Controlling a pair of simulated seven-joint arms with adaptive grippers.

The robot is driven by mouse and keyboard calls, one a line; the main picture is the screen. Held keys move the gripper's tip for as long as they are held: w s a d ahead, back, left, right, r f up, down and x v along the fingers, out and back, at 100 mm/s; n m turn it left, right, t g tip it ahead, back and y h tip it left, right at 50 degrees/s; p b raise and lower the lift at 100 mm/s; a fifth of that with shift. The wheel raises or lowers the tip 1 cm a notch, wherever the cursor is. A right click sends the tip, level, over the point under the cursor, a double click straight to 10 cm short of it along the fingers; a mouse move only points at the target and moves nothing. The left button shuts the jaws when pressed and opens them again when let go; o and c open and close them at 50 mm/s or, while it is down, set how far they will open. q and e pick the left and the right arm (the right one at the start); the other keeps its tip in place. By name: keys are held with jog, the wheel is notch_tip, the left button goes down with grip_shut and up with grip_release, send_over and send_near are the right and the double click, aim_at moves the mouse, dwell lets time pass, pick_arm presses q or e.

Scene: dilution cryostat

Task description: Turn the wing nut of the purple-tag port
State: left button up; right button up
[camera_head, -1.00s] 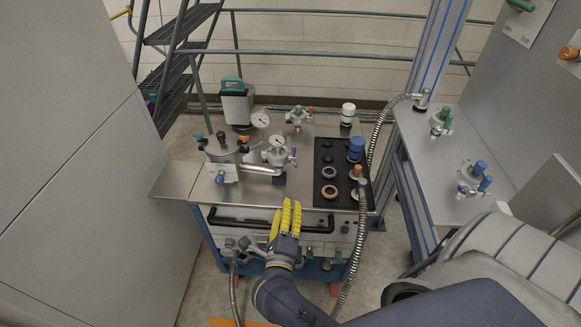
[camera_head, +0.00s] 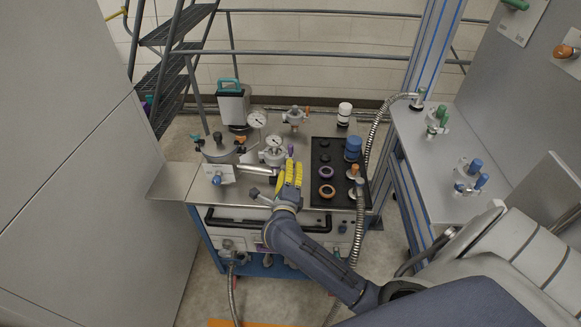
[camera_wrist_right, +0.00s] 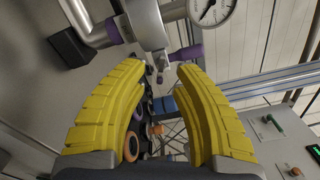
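The purple-tag port is a metal fitting (camera_head: 272,155) with a round gauge (camera_head: 274,141) and a small purple part (camera_head: 291,150), on the cart's top. In the right wrist view, its metal body (camera_wrist_right: 148,22) is at the top, with a purple piece (camera_wrist_right: 188,52) beyond the right fingertip. A small metal piece (camera_wrist_right: 162,73) shows between the fingertips; I cannot tell whether it is the wing nut. My right gripper (camera_head: 290,167), with yellow fingers, is open just in front of the port. Its fingers also show spread and empty in the wrist view (camera_wrist_right: 162,70). My left gripper is not in view.
A black panel (camera_head: 322,197) with ring-shaped ports and a blue cap (camera_head: 353,146) lies to the right. A lidded metal vessel (camera_head: 222,150) stands to the left. A flexible metal hose (camera_head: 378,125) runs along the right side. A black handle rail (camera_head: 240,224) crosses the cart's front.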

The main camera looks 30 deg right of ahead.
jog(key=shift+x, duration=0.8)
jog(key=shift+o, duration=0.3)
grip_shut()
